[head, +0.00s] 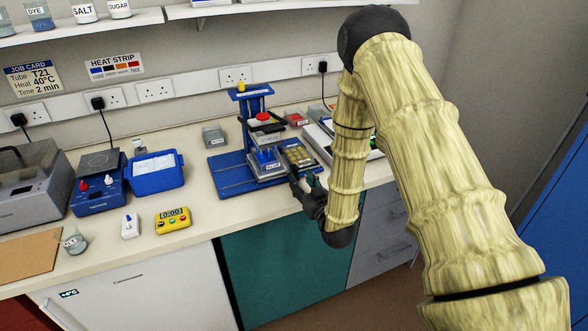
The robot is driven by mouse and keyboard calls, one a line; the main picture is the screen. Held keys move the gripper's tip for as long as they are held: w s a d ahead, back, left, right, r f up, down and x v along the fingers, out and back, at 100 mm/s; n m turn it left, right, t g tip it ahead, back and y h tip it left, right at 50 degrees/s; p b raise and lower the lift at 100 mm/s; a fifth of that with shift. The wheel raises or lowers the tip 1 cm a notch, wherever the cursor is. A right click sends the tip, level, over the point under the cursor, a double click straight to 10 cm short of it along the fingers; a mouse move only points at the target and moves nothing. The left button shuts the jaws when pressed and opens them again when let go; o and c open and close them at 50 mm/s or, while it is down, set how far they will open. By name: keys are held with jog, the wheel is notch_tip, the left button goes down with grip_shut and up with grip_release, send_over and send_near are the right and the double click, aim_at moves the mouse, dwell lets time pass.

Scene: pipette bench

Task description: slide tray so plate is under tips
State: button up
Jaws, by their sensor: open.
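The blue pipetting stand (255,102) stands on the counter, with a red-topped head over a blue base plate (228,182). Small blue pieces, perhaps the tips (265,157), show below the head over a pale labelled block (270,171). A plate with yellowish wells (298,156) sits just to the right of them, beside the head rather than clearly below it. The tray's edges are hard to make out. My gripper (296,182) is open at the front right of the stand, close to the block. Contact cannot be told, and my arm hides part of the right side.
A blue tub (156,172), a blue hotplate (98,183) and a yellow timer (173,220) stand to the left. A grey box (213,136) is behind the stand. A pale device (319,139) is partly hidden at right. Counter in front of the stand is mostly clear.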

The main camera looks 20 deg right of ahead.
aim_at(296, 173)
jog(key=w, duration=0.2)
jog(key=w+p, duration=0.1)
jog(key=w, duration=0.1)
jog(key=w+p, duration=0.1)
jog(key=w, duration=0.1)
jog(key=shift+w+a, duration=0.3)
grip_shut()
